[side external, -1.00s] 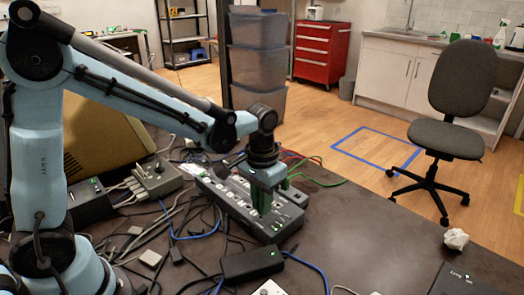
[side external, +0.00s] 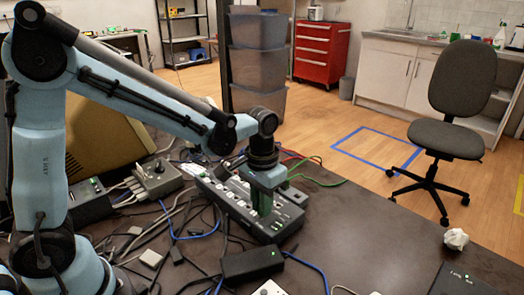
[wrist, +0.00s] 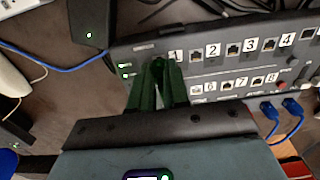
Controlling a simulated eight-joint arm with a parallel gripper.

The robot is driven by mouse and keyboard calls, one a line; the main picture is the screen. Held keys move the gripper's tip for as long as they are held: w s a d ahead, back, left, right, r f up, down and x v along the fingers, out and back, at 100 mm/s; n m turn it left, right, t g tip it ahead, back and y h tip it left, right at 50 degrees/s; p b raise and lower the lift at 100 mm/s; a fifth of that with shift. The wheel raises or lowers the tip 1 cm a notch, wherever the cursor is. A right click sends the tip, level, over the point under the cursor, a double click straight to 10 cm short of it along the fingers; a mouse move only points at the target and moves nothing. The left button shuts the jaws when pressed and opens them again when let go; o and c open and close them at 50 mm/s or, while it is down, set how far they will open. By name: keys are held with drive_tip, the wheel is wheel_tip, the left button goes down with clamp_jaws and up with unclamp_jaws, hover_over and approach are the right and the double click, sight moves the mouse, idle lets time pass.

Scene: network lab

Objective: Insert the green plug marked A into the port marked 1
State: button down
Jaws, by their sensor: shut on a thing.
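The port device is a long dark switch box (side external: 230,207) on the table, with numbered ports on its face. In the wrist view the box (wrist: 225,65) shows labels 2, 3 and 4 in the upper row and 6, 7 and 8 below. The port marked 1 (wrist: 176,55) is partly covered by my gripper. My gripper (side external: 262,207) points down over the near end of the box. In the wrist view my gripper (wrist: 160,72) is shut on the green plug (wrist: 158,66). Its mark A cannot be read, and whether its tip touches the port is hidden.
Blue cables (wrist: 292,106) are plugged in at the box's lower right in the wrist view. A black power adapter (side external: 252,264) lies in front of the box. Tangled cables cover the table to the left. The table's right part is mostly clear.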

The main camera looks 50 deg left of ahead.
drive_tip(key=shift+f, duration=0.25)
drive_tip(key=c, duration=1)
unclamp_jaws()
drive_tip(key=shift+c, duration=0.2)
drive_tip(key=shift+r, duration=0.1)
wheel_tip(320, 180, up, 12)
drive_tip(key=s+a+f+t, duration=0.3)
drive_tip(key=s+a+t, duration=0.2)
drive_tip(key=s+t, duration=0.2)
drive_tip(key=shift+s+a+f, duration=0.15)
drive_tip(key=shift+s+f, duration=0.2)
drive_tip(key=shift+s, duration=0.3)
